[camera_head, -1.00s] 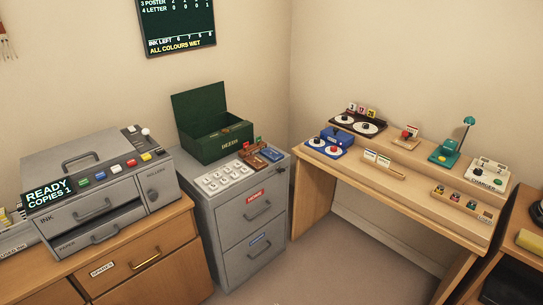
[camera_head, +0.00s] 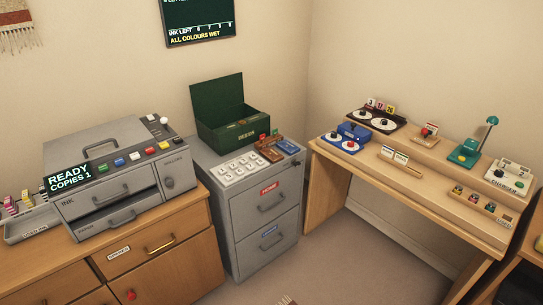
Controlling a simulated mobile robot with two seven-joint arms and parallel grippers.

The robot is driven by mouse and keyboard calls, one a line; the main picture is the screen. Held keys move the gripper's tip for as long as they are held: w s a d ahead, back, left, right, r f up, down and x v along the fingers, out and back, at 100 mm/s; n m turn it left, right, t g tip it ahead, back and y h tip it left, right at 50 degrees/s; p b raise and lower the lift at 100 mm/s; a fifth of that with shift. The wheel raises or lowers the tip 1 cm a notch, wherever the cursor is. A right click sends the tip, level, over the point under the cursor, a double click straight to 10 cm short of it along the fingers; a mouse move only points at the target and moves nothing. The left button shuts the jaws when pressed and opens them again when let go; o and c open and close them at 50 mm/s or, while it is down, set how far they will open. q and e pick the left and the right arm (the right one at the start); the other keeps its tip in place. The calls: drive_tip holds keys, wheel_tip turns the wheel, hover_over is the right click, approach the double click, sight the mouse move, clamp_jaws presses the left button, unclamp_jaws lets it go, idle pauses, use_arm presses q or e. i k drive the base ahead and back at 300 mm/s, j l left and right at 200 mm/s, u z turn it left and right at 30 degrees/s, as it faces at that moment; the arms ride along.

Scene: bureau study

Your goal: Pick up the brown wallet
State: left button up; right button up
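No thing that I can clearly make out as the brown wallet shows. A small brown object (camera_head: 268,151) lies on top of the grey filing cabinet (camera_head: 226,207), between a white keypad and a small blue item. It is too small to tell whether it is a wallet. Neither of my grippers is in view.
A green open box (camera_head: 231,131) stands behind the white keypad (camera_head: 243,169). A grey printer (camera_head: 115,180) sits on a wooden cabinet (camera_head: 190,262) at left. A wooden desk (camera_head: 420,190) with several small devices stands at right. Floor between is mostly clear.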

sight(270, 154)
drive_tip(key=u, duration=0.9)
drive_tip(key=i+l+u, duration=0.1)
drive_tip(key=l+u, duration=0.65)
drive_tip(key=u, duration=0.2)
drive_tip(key=l+u, duration=0.45)
drive_tip(key=l, duration=0.5)
drive_tip(key=k+l, duration=0.1)
drive_tip(key=l, duration=0.35)
drive_tip(key=k+l+u, duration=0.15)
drive_tip(key=l, duration=0.3)
drive_tip(key=i, duration=0.05)
